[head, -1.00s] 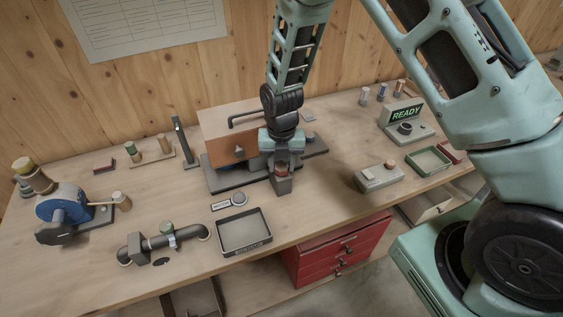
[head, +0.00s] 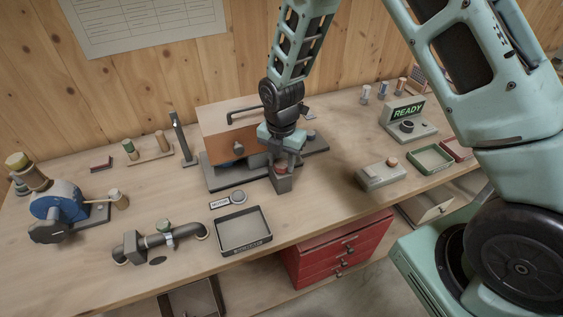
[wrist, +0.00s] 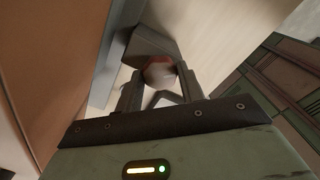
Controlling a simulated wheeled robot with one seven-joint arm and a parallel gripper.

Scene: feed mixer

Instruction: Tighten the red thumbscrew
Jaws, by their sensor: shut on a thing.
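The red thumbscrew (head: 281,169) sits on top of a small dark grey block (head: 282,184) at the front of the grey-based machine. My gripper (head: 283,165) points down at it from above, with its fingers around the screw head. In the wrist view, my gripper (wrist: 160,88) is shut on the thumbscrew (wrist: 160,72), one finger on each side of its rounded reddish head. The screw's shank and thread are hidden.
A dark open tray (head: 243,249) lies in front. A grey switch box (head: 380,175) and a unit reading READY (head: 407,112) stand to the right. Bench between is clear.

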